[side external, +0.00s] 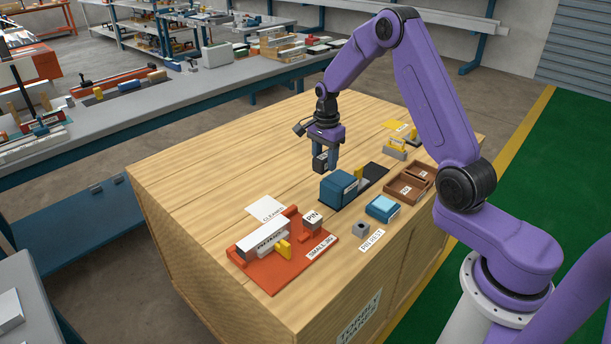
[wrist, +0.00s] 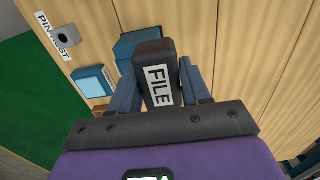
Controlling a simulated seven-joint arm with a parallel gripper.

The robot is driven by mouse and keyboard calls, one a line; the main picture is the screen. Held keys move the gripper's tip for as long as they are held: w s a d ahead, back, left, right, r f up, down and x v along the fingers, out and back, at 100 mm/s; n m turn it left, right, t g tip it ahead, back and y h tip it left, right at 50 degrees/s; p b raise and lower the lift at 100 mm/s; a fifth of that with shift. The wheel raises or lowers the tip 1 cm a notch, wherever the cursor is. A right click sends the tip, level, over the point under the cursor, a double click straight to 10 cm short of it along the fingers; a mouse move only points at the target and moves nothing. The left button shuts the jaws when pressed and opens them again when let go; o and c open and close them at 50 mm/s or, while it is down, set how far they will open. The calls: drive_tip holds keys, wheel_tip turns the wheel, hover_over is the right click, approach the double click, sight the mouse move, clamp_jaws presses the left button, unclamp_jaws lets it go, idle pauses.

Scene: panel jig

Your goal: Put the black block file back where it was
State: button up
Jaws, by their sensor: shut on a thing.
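The black block file (side external: 320,162), with a white FILE label, is between the blue fingers of my gripper (side external: 328,168). In the wrist view the file (wrist: 155,62) stands between both fingers (wrist: 160,85), its label facing the camera. My gripper is shut on it and holds it above the wooden bench top (side external: 215,180), behind and left of a blue block-shaped fixture (side external: 338,190). The file's underside is hidden in the wrist view, and its gap to the bench is hard to judge.
A blue pad (side external: 382,206), a grey pin rest (side external: 360,229) and a brown tray (side external: 404,190) line the right. The bench's far left is clear.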

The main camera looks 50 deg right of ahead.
drive_tip(key=w+f, duration=0.2)
drive_tip(key=w, duration=0.2)
hover_over(305, 183)
drive_tip(key=s, duration=0.1)
wheel_tip(305, 183, down, 5)
drive_tip(key=shift+r, duration=0.1)
drive_tip(key=shift+w+f, duration=0.45)
drive_tip(key=shift+f, duration=1.65)
drive_tip(key=shift+f, duration=0.1)
drive_tip(key=o, duration=1)
